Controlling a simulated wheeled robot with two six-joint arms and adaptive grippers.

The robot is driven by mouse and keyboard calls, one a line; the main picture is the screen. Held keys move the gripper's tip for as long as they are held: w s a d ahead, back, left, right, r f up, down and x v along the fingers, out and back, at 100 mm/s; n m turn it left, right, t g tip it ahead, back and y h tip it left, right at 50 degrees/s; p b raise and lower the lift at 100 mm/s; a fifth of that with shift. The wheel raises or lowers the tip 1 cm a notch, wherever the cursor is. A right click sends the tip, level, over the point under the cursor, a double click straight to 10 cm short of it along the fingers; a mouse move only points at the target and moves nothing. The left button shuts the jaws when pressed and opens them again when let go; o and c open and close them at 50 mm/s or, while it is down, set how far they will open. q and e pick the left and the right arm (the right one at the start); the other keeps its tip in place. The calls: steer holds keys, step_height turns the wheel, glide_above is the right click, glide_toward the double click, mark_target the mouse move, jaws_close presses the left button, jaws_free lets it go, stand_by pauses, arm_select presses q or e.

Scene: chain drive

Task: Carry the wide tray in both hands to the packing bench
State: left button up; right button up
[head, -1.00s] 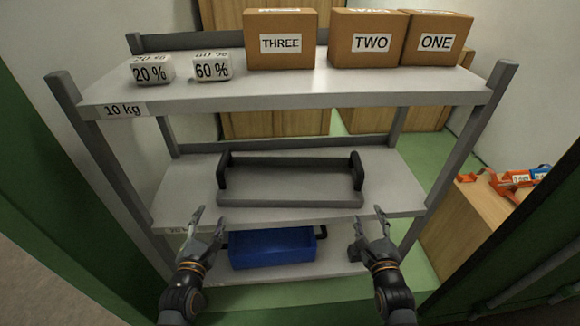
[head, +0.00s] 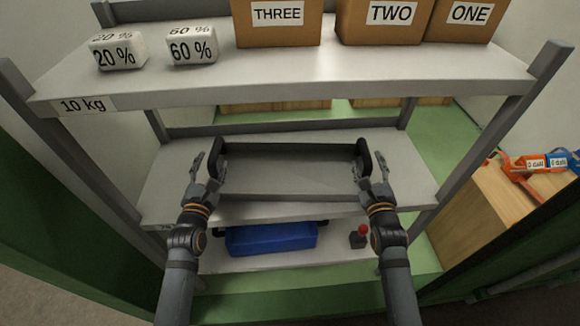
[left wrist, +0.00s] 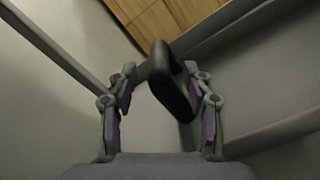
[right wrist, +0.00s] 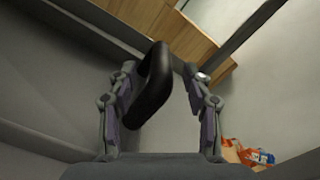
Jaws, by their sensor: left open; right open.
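The wide grey tray (head: 290,172) lies flat on the middle shelf, with a black handle at each end. My left gripper (head: 204,166) is at the tray's left handle (head: 217,158). In the left wrist view the black handle (left wrist: 172,82) stands between the open fingers of my left gripper (left wrist: 160,100), nearer the right finger. My right gripper (head: 371,166) is at the right handle (head: 364,157). In the right wrist view that handle (right wrist: 150,88) stands between the open fingers of my right gripper (right wrist: 160,100), nearer the left finger. The packing bench cannot be made out.
A blue bin (head: 270,238) and a red-knobbed item (head: 358,238) are on the lower shelf. A wooden cabinet (head: 480,205) stands right.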

mark_target(218, 142)
arm_select(q)
steer(key=w, duration=0.5)
steer(key=shift+w+d, duration=0.1)
steer(key=shift+w, duration=0.25)
arm_select(e)
steer(key=w, duration=0.5)
steer(key=shift+w, duration=0.35)
arm_select(q)
steer(key=shift+s+r, duration=0.1)
steer(key=shift+s, duration=0.05)
steer(key=shift+c, duration=0.2)
arm_select(e)
steer(key=shift+s+r, duration=0.1)
steer(key=shift+s, duration=0.05)
steer(key=shift+c, duration=0.2)
arm_select(q)
jaws_close()
arm_select(e)
jaws_close()
arm_select(q)
steer(key=shift+r, duration=0.1)
arm_select(e)
steer(key=shift+d+r, duration=0.1)
